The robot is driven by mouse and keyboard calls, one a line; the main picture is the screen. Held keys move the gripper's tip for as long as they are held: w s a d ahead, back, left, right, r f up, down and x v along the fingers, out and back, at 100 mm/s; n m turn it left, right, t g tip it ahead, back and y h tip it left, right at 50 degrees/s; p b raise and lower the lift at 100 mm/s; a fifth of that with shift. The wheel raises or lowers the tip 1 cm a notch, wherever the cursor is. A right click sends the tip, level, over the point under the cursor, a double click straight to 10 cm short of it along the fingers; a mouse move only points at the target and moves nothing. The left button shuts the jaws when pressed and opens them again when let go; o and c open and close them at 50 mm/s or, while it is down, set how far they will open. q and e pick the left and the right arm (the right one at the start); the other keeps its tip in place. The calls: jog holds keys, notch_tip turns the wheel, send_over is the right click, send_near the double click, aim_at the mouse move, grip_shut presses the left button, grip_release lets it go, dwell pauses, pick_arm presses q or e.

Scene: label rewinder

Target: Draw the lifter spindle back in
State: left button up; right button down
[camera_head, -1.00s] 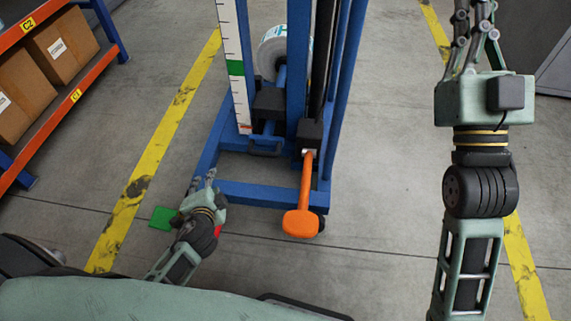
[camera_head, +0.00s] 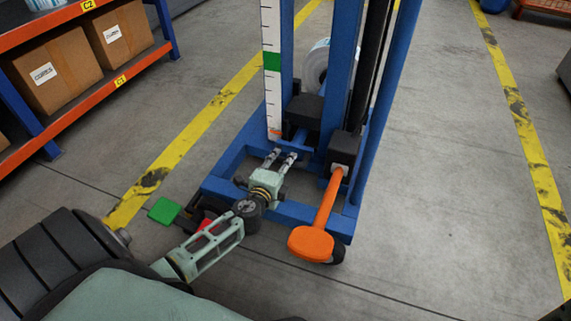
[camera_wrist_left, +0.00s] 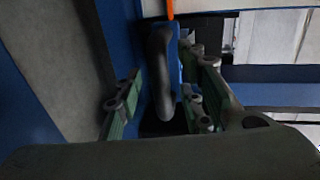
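The lifter stands upright, with a blue frame (camera_head: 345,75) and a white scale (camera_head: 271,35) with a green band. A black block (camera_head: 304,108) sits low on it. A white label roll (camera_head: 316,62) shows behind the frame; the spindle is mostly hidden there. A dark loop handle (camera_wrist_left: 163,75) is in front of the block. My left gripper (camera_head: 284,156) is at this handle. In the left wrist view, its two fingers (camera_wrist_left: 170,95) stand apart on either side of the handle, with gaps. My right gripper is out of view.
An orange lever (camera_head: 326,205) with a padded end sticks out to the right of my left gripper. A green pedal (camera_head: 164,210) and a red pedal (camera_head: 207,224) lie near the base. Shelving with boxes (camera_head: 48,75) stands at left. Floor at right is clear.

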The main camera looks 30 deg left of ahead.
pick_arm(q)
jog(key=shift+x, duration=1)
jog(key=shift+c, duration=0.2)
jog(key=c, duration=0.6)
jog(key=shift+f, duration=0.1)
grip_shut()
jog(key=shift+s+f, duration=0.1)
